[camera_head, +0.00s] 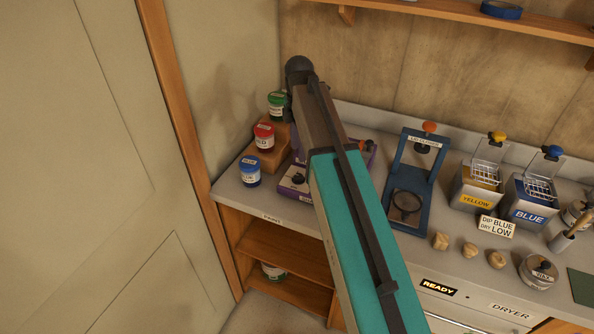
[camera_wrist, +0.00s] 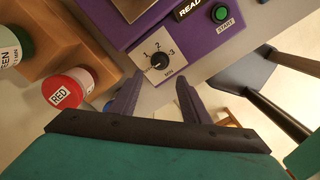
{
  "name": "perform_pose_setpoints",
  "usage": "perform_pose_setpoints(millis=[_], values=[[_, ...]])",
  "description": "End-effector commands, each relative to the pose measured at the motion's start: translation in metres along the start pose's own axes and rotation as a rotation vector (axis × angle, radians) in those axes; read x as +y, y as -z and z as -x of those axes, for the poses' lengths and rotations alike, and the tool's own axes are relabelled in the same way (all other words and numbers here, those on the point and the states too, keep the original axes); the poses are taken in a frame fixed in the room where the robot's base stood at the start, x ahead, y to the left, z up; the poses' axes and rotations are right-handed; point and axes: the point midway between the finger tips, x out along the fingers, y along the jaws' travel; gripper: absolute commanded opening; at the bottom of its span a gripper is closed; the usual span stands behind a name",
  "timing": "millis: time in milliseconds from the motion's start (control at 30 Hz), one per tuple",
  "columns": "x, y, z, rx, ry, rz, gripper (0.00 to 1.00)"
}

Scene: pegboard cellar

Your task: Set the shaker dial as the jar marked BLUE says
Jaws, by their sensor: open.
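The jar marked BLUE (camera_head: 250,170) stands on the bench at the left in the head view. Its small print is too small to read. The purple shaker (camera_head: 292,182) sits to its right, partly hidden by my arm. In the wrist view the shaker dial (camera_wrist: 160,61) is a black knob on a white plate marked 1, 2, 3 and MIN. I cannot tell surely which number its pointer faces. My gripper (camera_wrist: 157,86) is open and empty, its two purple fingers apart, just short of the dial plate in the picture. The head view hides my gripper behind the arm.
A RED jar (camera_head: 264,136) and a GREEN jar (camera_head: 278,104) stand on a wooden step left of the shaker. A green START button (camera_wrist: 221,13) is right of the dial. A blue stand (camera_head: 409,190) and YELLOW and BLUE tanks (camera_head: 528,204) are farther right.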

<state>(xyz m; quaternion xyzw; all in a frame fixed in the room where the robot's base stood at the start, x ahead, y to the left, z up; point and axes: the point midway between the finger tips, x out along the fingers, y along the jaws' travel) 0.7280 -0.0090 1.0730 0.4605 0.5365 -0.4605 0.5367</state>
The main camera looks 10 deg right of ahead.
Motion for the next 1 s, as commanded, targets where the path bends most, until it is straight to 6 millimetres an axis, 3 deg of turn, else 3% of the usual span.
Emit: perform_pose_setpoints(millis=[1000], values=[[0.0, 0.002, -0.095, 0.0, 0.001, 0.002, 0.42]])
